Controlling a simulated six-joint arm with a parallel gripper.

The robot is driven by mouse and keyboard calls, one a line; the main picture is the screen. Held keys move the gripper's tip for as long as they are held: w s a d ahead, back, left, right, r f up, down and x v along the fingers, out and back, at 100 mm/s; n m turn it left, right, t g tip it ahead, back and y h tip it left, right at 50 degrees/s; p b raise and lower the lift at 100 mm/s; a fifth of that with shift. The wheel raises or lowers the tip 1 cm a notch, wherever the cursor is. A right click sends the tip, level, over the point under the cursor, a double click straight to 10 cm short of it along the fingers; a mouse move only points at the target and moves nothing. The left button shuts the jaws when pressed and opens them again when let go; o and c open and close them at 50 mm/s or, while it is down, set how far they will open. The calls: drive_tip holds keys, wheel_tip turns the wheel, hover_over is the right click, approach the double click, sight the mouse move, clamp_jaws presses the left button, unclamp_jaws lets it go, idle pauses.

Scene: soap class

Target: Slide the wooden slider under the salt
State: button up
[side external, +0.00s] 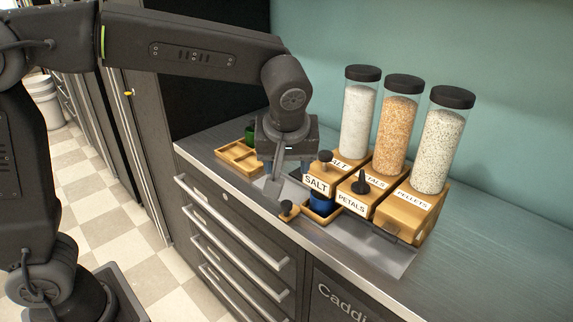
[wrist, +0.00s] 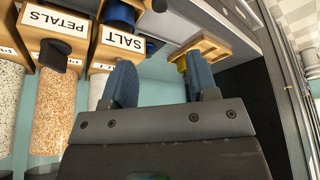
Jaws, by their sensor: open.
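The salt dispenser (side external: 358,118) is the leftmost of three clear tubes in the side view, on a wooden base with a SALT label (side external: 316,185). The label also shows in the wrist view (wrist: 123,42). The wooden slider (side external: 289,212) has a dark knob and sits low in front of the dispensers.
The petals (side external: 397,128) and pellets (side external: 440,148) dispensers stand right of the salt. A wooden tray (side external: 238,160) with a green cup (side external: 250,134) lies left, behind my gripper. A metal track (side external: 375,250) runs along the counter front and is bare at right.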

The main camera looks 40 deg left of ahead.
drive_tip(key=shift+v, duration=1.3)
drive_tip(key=s+r, duration=0.2)
drive_tip(key=r, duration=0.1)
drive_tip(key=s+r, duration=0.1)
drive_tip(key=r, duration=0.1)
drive_tip(key=shift+a, duration=0.35)
drive_tip(key=s+a+f+m+t+h, duration=0.1)
drive_tip(key=s+a+f+m, duration=0.3)
drive_tip(key=s, duration=0.3)
drive_tip(key=s+a+f+m+t+h, duration=0.1)
drive_tip(key=s+a+f+m+h, duration=0.1)
drive_tip(key=s, duration=0.6)
drive_tip(key=a+f+m, duration=0.1)
drive_tip(key=a+m, duration=0.1)
drive_tip(key=m, duration=0.1)
drive_tip(key=shift+a+f, duration=0.25)
drive_tip(key=shift+f, duration=0.15)
